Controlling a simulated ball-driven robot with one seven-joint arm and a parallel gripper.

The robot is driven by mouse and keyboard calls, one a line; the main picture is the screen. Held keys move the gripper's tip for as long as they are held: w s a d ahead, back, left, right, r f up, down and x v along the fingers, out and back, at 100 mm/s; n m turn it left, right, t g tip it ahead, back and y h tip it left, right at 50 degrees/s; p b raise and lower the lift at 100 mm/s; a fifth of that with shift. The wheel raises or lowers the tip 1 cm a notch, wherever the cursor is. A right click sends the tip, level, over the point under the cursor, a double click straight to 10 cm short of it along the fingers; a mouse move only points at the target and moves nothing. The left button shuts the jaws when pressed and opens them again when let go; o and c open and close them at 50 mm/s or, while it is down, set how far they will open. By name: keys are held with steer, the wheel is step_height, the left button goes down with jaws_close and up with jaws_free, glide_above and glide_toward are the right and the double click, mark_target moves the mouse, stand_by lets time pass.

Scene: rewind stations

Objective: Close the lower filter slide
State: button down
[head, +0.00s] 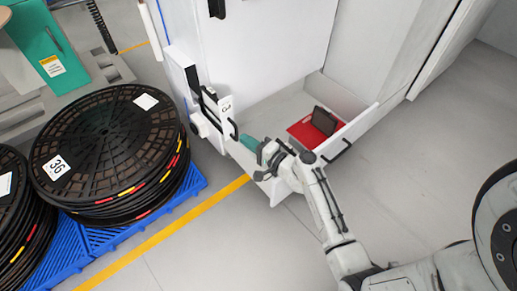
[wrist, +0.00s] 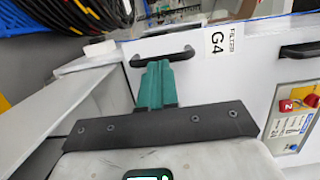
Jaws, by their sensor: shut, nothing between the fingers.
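A white panel labelled "FILTER G4" (wrist: 222,40) has a black bar handle (wrist: 160,57) beside the label. In the head view, a G4 label (head: 226,106) and a dark handle (head: 233,130) show on the cabinet's left part. My gripper (head: 249,143) has teal fingers, shut and empty, just in front of this handle. In the wrist view, the fingers (wrist: 156,84) overlap the area just below the handle; I cannot tell whether they touch it. How far the slide stands out is unclear.
Black reels (head: 105,150) stand on a blue pallet (head: 188,193) at left. The grey floor in front is open.

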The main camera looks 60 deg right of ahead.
steer(key=shift+w, duration=0.55)
steer(key=shift+d, duration=0.1)
